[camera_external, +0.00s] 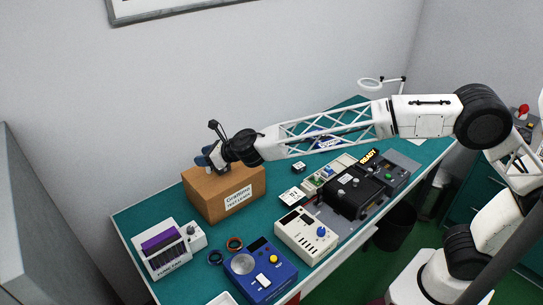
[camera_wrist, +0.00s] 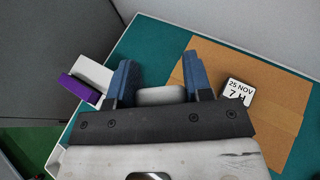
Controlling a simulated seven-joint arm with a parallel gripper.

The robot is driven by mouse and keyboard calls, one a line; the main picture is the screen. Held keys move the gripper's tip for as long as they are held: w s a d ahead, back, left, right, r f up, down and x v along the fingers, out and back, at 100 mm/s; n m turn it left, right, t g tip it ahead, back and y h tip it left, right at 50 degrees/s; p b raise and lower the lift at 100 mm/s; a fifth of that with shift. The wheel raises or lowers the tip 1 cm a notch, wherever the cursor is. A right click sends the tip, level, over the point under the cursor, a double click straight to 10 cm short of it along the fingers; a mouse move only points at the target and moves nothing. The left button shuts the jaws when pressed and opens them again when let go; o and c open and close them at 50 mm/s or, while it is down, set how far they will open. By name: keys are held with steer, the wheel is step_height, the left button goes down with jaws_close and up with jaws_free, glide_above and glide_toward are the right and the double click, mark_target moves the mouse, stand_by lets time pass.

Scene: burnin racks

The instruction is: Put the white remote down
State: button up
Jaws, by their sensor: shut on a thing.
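My gripper (camera_external: 208,158) is above the left end of a brown box (camera_external: 212,205) on the teal bench. In the wrist view my gripper (camera_wrist: 161,80) has its two blue fingers closed on a white, rounded thing (camera_wrist: 160,95), which looks like the white remote. Only its end shows between the fingers; the rest is hidden by the gripper body. In the external view the remote cannot be made out. I cannot tell whether it touches the box below.
A white unit with purple (camera_external: 168,247) stands at the front left. A blue device (camera_external: 260,271), a beige meter (camera_external: 306,235) and a black rig (camera_external: 352,192) fill the front. Teal bench (camera_wrist: 150,45) shows bare beside the box.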

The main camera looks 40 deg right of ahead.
steer(key=w+d+r+n+g+y, duration=0.1)
steer(key=d+n+g+y, duration=0.2)
steer(key=d, duration=1.4)
steer(key=w+d+r+n+g+y, duration=0.1)
steer(key=w+d+n+g+y, duration=0.2)
steer(key=d, duration=1.3)
step_height(320, 180, down, 23)
steer(key=s+n, duration=0.1)
steer(key=shift+h, duration=0.3)
steer(key=shift+a, duration=0.1)
steer(key=shift+w+a+f, duration=0.25)
steer(key=shift+w+a, duration=0.45)
steer(key=shift+w, duration=1.85)
steer(key=shift+w+a+f, duration=0.2)
steer(key=shift+w+a, duration=0.5)
steer(key=shift+w, duration=1.85)
steer(key=shift+w+a+f, duration=0.25)
steer(key=shift+w+a, duration=0.45)
steer(key=shift+w, duration=1.85)
steer(key=shift+f, duration=1.75)
